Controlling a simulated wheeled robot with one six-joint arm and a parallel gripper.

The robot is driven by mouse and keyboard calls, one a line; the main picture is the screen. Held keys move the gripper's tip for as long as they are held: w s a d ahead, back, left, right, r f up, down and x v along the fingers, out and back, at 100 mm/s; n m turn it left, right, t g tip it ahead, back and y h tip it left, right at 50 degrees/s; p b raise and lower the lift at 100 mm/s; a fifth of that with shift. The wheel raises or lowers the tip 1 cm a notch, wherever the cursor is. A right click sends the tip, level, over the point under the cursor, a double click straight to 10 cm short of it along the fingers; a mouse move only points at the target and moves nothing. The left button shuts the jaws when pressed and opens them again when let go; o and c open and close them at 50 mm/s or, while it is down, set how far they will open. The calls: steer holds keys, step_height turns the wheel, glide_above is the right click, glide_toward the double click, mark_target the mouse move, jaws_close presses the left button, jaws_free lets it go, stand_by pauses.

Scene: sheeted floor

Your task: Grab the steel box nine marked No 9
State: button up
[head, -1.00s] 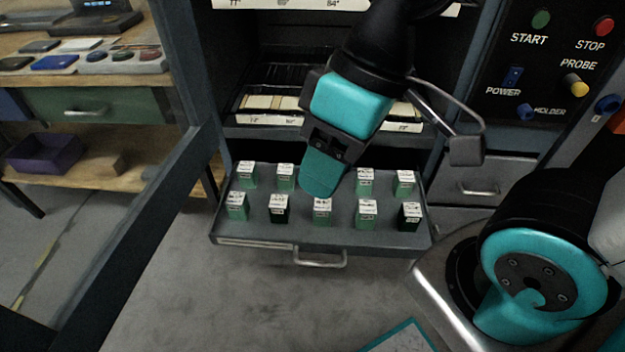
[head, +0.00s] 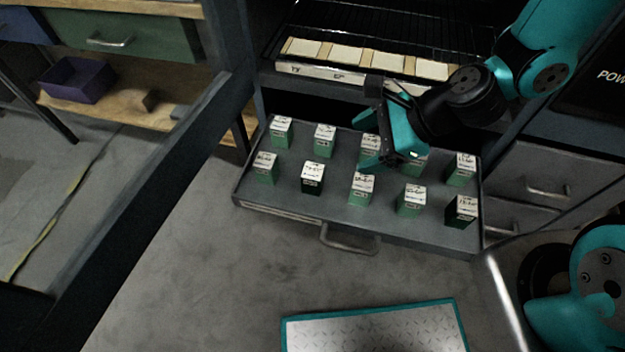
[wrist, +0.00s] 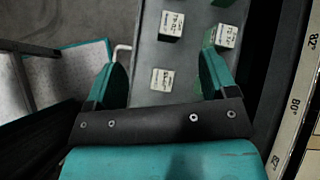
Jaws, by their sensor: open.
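Small green boxes with white labelled tops stand in two rows in an open grey drawer (head: 290,205). The label print is too small to read, so I cannot tell which is No 9. In the head view the front row includes a middle box (head: 361,188), a darker box (head: 312,178) to its left, a box (head: 411,200) to its right and a dark box (head: 461,210) at the right end. My gripper (head: 390,162) is open and empty over the middle of the drawer, hiding part of the back row. In the wrist view one box (wrist: 162,79) shows between the spread fingers (wrist: 162,84).
A rack (head: 365,62) with pale labelled cards sits above the drawer's back. A drawer handle (head: 348,240) sticks out in front. A teal-edged metal plate (head: 375,330) lies on the floor.

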mark_target(313, 171)
steer(key=w+a+f+m+b, duration=0.1)
steer(key=a+f+b, duration=0.1)
steer(key=f, duration=0.2)
steer(key=w+a+f+m+b, duration=0.1)
steer(key=a+f+m+b, duration=0.1)
steer(key=f, duration=0.2)
steer(key=w+a+f+m+b, duration=0.1)
steer(key=a+f+b, duration=0.1)
steer(key=a+f, duration=0.1)
steer(key=shift+w+f+t, duration=0.15)
steer(key=shift+f+t, duration=0.25)
steer(key=shift+f, duration=0.15)
steer(key=x, duration=0.1)
steer(key=b+x, duration=0.1)
steer(key=x, duration=0.1)
steer(key=b+x, duration=0.1)
steer(key=shift+w+d+f, duration=0.1)
steer(key=shift+w+f, duration=0.35)
steer(key=shift+w+a+f, duration=0.15)
steer(key=shift+a+f, duration=0.15)
steer(key=shift+a, duration=0.05)
steer(key=c, duration=1.2)
steer(key=shift+r, duration=0.1)
steer(key=shift+r, duration=0.1)
